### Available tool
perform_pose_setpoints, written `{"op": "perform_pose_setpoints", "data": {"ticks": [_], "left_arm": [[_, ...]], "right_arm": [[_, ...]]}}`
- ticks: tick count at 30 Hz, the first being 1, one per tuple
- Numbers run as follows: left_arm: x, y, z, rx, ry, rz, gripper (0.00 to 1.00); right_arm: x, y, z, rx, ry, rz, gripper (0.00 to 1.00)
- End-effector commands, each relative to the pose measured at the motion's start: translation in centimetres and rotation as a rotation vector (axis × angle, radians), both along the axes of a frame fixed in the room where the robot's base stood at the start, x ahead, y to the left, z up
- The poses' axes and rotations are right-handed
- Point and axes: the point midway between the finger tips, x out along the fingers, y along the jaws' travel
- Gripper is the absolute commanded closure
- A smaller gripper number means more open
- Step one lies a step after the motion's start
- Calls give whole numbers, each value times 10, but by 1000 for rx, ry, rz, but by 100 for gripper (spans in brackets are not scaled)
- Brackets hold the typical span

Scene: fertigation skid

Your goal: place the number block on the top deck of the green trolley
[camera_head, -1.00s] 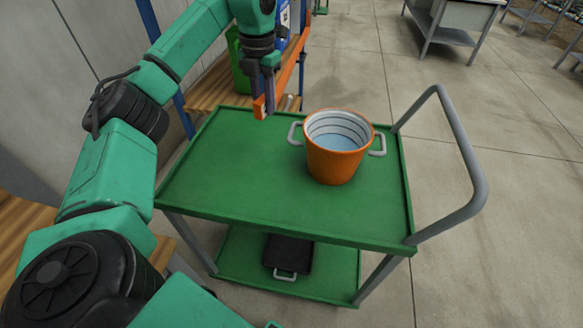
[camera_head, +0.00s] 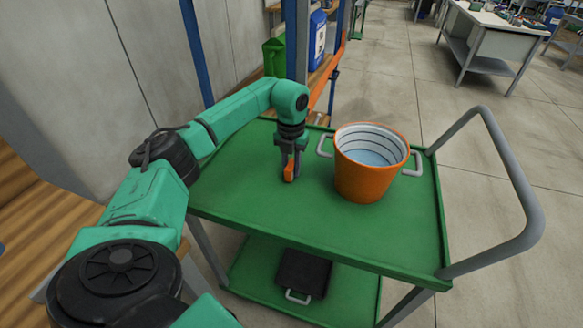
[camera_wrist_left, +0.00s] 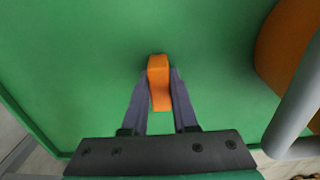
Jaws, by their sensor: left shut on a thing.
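The number block (camera_head: 289,173) is a small orange block. My left gripper (camera_head: 290,167) is shut on it, over the left part of the green trolley's top deck (camera_head: 250,205). In the left wrist view the block (camera_wrist_left: 159,82) sits between the two fingers (camera_wrist_left: 159,98), with green deck (camera_wrist_left: 70,70) all around. The block's lower end looks at or very near the deck; I cannot tell whether it touches. No number shows on the faces in view. My right gripper is not in view.
An orange pot (camera_head: 365,180) with grey handles stands on the deck, right of my left gripper. A black tray (camera_head: 303,272) lies on the lower shelf. The grey push handle (camera_head: 520,195) rises at the right. The deck's front part is clear.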

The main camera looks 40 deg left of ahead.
Motion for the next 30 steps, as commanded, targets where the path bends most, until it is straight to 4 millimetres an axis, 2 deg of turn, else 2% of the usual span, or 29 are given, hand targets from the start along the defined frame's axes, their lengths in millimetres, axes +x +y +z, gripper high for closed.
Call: {"op": "perform_pose_setpoints", "data": {"ticks": [9,10,12,23,26,30], "left_arm": [[0,0,-4,-1,-1,-1,100],[0,0,-5,-1,-1,-1,70],[0,0,-4,0,-2,-1,43],[1,0,1,0,-2,-1,43],[2,0,15,0,-5,-1,43],[2,0,53,-1,-9,-1,43]], "right_arm": [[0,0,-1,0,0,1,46],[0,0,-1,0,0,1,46],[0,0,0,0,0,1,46],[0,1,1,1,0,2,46],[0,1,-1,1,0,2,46],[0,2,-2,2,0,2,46]]}}
